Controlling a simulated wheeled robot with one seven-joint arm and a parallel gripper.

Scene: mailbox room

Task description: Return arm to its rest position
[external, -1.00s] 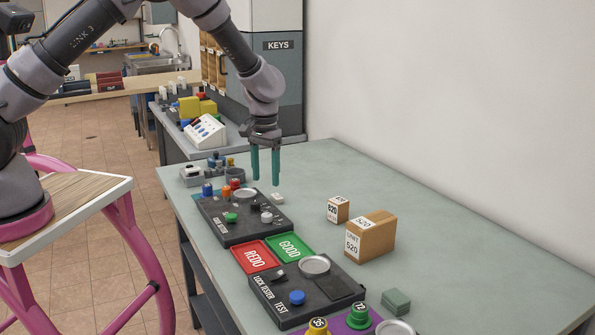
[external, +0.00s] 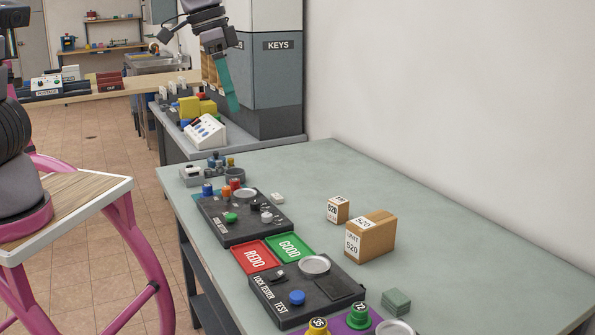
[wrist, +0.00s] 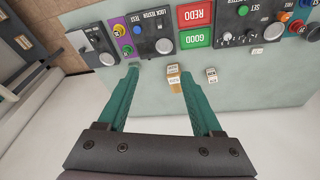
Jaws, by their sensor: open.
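My gripper (external: 233,108) has teal fingers and hangs tilted in the air at the top of the external view, in front of the grey KEYS cabinet. It is well above the far end of the workbench and touches nothing there. In the wrist view my gripper (wrist: 170,72) has its two teal fingers spread apart with nothing between them. Most of my arm lies outside the top of the external view.
The green-topped workbench (external: 440,250) carries a lock tester (external: 300,295), red REDO and green GOOD pads, a control box (external: 240,225) and two brown 520 boxes (external: 370,238). A white panel (external: 206,131) and yellow blocks sit on a bench behind.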

